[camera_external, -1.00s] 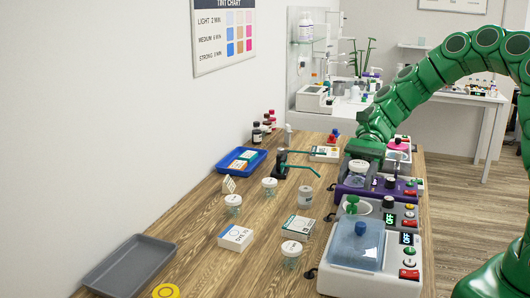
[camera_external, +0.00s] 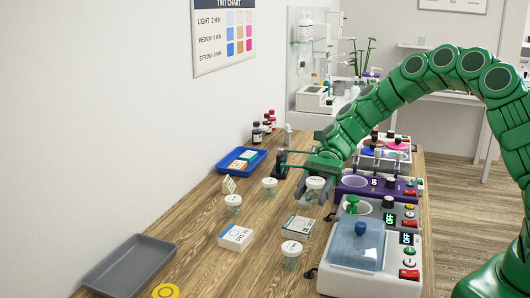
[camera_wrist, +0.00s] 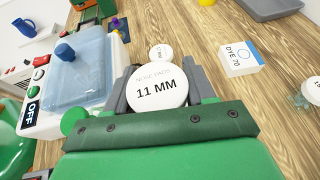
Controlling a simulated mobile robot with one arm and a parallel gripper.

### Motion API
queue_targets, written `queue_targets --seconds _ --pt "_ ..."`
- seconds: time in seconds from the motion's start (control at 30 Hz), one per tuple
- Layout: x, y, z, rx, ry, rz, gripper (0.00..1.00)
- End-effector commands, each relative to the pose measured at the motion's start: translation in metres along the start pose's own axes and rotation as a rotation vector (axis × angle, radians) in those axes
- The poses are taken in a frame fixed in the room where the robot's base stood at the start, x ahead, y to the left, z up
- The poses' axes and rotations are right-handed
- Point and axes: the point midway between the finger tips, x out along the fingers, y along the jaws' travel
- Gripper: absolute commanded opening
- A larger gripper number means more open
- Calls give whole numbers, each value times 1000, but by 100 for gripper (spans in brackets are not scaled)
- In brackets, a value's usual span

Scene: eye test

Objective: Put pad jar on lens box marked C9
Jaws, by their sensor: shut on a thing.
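My gripper (camera_external: 314,192) is shut on a pad jar (camera_external: 316,183) with a round white lid. In the wrist view the lid of the held jar (camera_wrist: 157,88) reads "NOSE PADS 11 MM", between the fingers (camera_wrist: 160,98). The jar is above the wooden table, behind a white box with teal print (camera_external: 298,227). A second white box (camera_external: 236,237) lies to its left; in the wrist view this box (camera_wrist: 240,57) reads "DYE 70". I cannot read a C9 mark on any box. The third box, seen earlier farther back, is hidden by my arm.
Other white-lidded jars stand at left (camera_external: 233,204), back (camera_external: 269,187) and front (camera_external: 291,251). A blue tray (camera_external: 228,168) and a grey tray (camera_external: 130,266) lie along the wall. Machines, including a blue-lidded one (camera_external: 357,245), line the right edge.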

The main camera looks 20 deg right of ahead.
Motion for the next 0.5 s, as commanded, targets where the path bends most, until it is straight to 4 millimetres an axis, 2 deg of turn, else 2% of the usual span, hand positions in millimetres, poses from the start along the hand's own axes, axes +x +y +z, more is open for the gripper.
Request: queue_targets --seconds 0.2,0.5 --pt "12 -19 -22 2 2 2 24" --pt "18 -33 -35 0 2 -1 24"
